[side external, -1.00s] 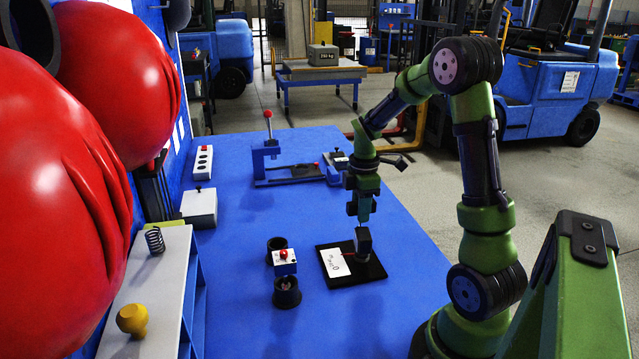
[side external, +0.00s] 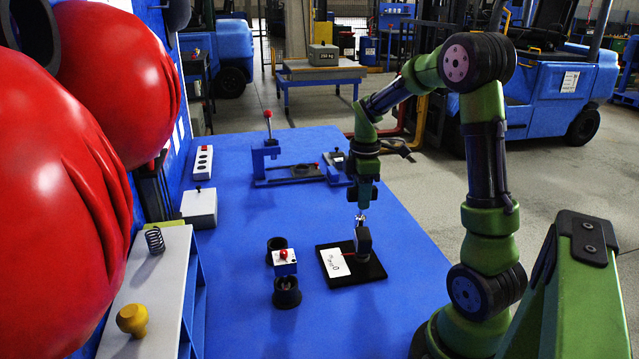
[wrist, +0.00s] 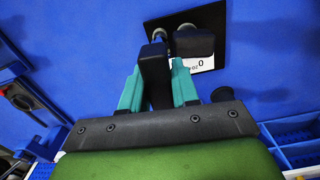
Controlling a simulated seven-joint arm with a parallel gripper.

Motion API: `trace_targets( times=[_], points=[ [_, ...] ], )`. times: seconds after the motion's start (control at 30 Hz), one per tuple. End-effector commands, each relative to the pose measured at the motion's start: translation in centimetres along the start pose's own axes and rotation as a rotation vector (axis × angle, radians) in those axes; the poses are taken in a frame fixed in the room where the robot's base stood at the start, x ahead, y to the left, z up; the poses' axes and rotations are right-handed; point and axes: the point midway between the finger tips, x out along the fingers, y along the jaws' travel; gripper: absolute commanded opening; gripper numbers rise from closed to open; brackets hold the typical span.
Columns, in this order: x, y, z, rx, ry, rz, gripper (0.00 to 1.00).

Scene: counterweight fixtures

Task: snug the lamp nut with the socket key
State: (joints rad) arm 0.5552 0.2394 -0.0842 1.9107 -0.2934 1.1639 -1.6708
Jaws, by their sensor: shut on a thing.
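My gripper (side external: 361,200) is above the black board in the side view, pointing down. In the wrist view its teal fingers (wrist: 158,88) are shut on a dark bar, apparently the socket key (wrist: 154,72). A small silvery piece shows below the fingers in the side view, above a dark block, perhaps the lamp (side external: 363,240), which stands on the board (side external: 372,272). This block also shows in the wrist view (wrist: 194,41), just right of the held bar. The nut cannot be made out, nor whether the key touches anything.
A white label (side external: 334,262) lies on the board. Left of it are two dark cups (side external: 287,293) and a white box with a red knob (side external: 284,264). A blue clamp fixture (side external: 290,173) stands farther back. The blue tabletop (side external: 235,260) is clear between them.

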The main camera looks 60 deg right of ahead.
Motion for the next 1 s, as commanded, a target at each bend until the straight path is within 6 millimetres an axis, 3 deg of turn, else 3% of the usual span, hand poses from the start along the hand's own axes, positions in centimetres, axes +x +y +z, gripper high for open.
trace_targets(
  times=[0.43,0.8,1.0],
  points=[
    [-0.5,0.0,0.0,0.000,0.000,0.001,0.00],
    [-3.0,0.1,0.0,0.000,0.000,0.002,0.00],
    [-3.3,0.0,0.0,-0.001,0.000,0.001,0.00]
  ],
)
